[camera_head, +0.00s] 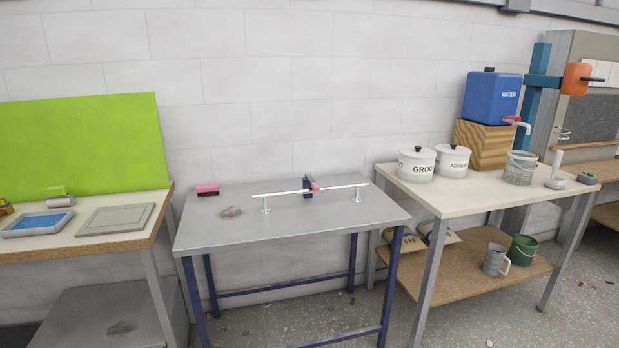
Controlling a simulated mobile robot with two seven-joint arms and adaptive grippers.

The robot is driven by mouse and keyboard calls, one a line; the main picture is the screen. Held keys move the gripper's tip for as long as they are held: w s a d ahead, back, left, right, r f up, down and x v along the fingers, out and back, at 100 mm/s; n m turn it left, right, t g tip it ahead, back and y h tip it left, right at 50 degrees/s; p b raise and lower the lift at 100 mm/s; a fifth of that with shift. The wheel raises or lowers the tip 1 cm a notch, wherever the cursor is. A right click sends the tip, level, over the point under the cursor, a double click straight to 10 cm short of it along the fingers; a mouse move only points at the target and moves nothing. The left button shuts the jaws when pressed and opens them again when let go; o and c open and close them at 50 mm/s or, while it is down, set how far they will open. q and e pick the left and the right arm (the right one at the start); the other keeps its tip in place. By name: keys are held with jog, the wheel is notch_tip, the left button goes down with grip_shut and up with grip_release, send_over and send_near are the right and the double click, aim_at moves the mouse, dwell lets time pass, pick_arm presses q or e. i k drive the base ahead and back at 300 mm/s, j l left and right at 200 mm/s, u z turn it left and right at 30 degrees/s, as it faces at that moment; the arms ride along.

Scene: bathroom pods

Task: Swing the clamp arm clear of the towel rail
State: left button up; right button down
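The towel rail (278,193) is a thin pale bar on two short posts. It stands on the grey metal table in the middle of the camera_head view. Neither of my grippers is in view.
The grey table (240,229) also bears a pink-and-black block (208,190) and a grey smear (231,212). A left bench (110,244) holds trays and a green board. A right bench (465,203) holds white pots, a blue water tank and a bucket. The table's front is clear.

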aim_at(315, 186)
jog(key=i+j+z, duration=0.1)
jog(key=i+j, duration=1.2)
jog(key=j, duration=0.2)
jog(key=l+z, duration=0.05)
